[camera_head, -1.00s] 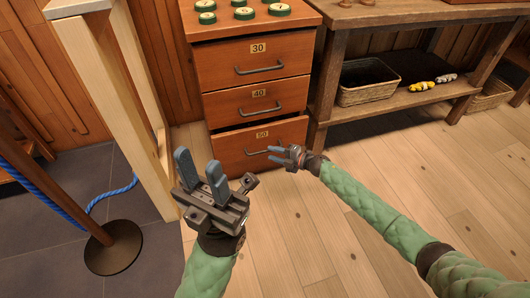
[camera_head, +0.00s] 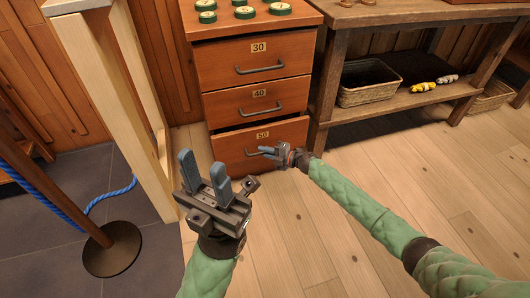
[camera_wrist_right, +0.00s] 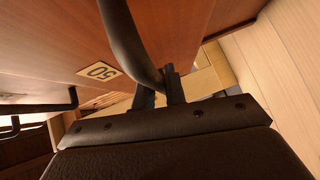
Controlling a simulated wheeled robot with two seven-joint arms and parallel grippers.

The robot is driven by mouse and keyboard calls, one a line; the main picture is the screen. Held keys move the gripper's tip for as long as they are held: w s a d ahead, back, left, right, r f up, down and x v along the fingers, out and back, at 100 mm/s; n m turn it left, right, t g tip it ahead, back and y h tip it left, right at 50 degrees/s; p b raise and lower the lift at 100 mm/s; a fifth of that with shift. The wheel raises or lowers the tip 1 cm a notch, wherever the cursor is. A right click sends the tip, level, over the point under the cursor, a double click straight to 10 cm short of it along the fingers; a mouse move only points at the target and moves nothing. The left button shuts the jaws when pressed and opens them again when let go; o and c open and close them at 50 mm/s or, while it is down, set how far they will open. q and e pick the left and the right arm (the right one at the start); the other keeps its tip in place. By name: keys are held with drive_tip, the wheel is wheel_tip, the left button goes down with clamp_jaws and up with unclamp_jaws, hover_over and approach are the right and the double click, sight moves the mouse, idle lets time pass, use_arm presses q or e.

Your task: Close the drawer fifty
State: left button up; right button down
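The drawer marked 50 (camera_head: 232,147) is the lowest of the wooden cabinet in the head view. Its front stands slightly out from the cabinet. Its plate and dark handle (camera_wrist_right: 128,45) also show in the right wrist view. My right gripper (camera_head: 266,153) is at this handle, low in front of the drawer. In the wrist view its two fingers (camera_wrist_right: 160,95) show a narrow gap, with the handle bar crossing just at them; I cannot tell whether they touch it. My left gripper (camera_head: 205,174) is open and empty, in front of the cabinet's left side.
Drawers 40 (camera_head: 235,102) and 30 (camera_head: 225,65) above look shut. A workbench with a basket (camera_head: 368,90) is to the right. A pale wooden frame (camera_head: 110,90) and a rope post (camera_head: 112,250) are to the left. Floor at right is clear.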

sight(263, 145)
drive_tip(key=w, duration=0.2)
drive_tip(key=w+a+b, duration=0.1)
drive_tip(key=w, duration=0.1)
idle(0.3)
drive_tip(key=c, duration=1.5)
unclamp_jaws()
drive_tip(key=shift+w+a, duration=0.1)
drive_tip(key=shift+a, duration=0.05)
drive_tip(key=shift+o, duration=0.2)
drive_tip(key=p+v, duration=0.2)
drive_tip(key=v, duration=0.5)
drive_tip(key=shift+s+d, duration=0.25)
drive_tip(key=shift+d, duration=0.1)
drive_tip(key=shift+r, duration=0.1)
